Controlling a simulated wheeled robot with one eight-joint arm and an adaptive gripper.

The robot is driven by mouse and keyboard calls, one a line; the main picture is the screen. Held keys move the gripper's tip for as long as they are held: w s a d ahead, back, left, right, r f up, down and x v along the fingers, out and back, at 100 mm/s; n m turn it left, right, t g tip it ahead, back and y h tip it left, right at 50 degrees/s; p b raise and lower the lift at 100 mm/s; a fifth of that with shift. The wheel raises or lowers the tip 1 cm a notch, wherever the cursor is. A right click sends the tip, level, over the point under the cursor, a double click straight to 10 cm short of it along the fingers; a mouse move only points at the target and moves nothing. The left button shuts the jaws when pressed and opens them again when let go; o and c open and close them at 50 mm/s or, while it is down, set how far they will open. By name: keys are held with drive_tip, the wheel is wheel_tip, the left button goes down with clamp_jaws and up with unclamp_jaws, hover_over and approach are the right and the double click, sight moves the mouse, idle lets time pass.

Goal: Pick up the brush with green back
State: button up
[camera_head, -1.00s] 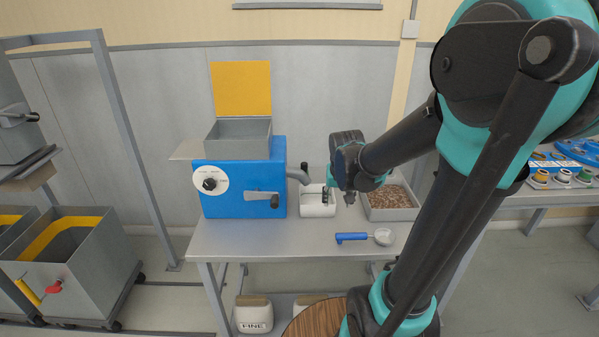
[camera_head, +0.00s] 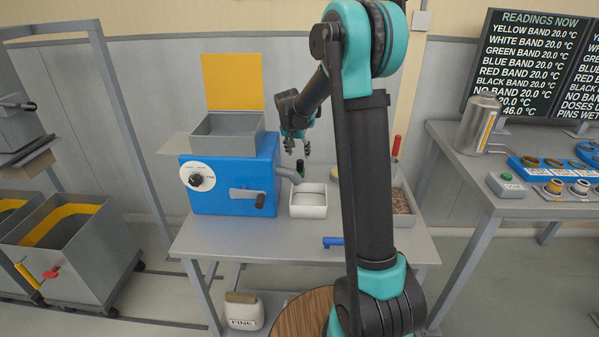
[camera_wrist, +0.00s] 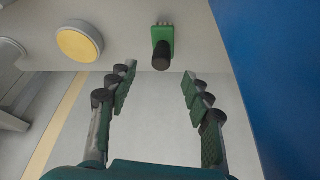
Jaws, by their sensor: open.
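The brush with green back (camera_wrist: 162,45) shows at the top centre of the wrist view, with a dark rounded handle and pale bristles. In the head view a small dark and green thing (camera_head: 300,168), seemingly the same brush, is beside the blue machine's spout. My gripper (camera_head: 297,149) is above the table, over the white tray and brush area. In the wrist view my gripper (camera_wrist: 157,78) is open and empty, its fingers apart on either side, with the brush beyond the fingertips.
The blue machine (camera_head: 235,185) with a crank stands left of the brush. A white tray (camera_head: 309,210) is in front. A tray of brown grains (camera_head: 402,218) and a blue-handled scoop (camera_head: 333,242) are partly behind my arm. A yellow-topped round thing (camera_wrist: 80,43) is left of the brush.

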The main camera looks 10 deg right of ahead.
sight(300, 161)
drive_tip(key=shift+x, duration=4.25)
drive_tip(key=shift+w, duration=0.2)
clamp_jaws()
drive_tip(key=shift+r, duration=0.1)
wheel_tip(300, 161, up, 20)
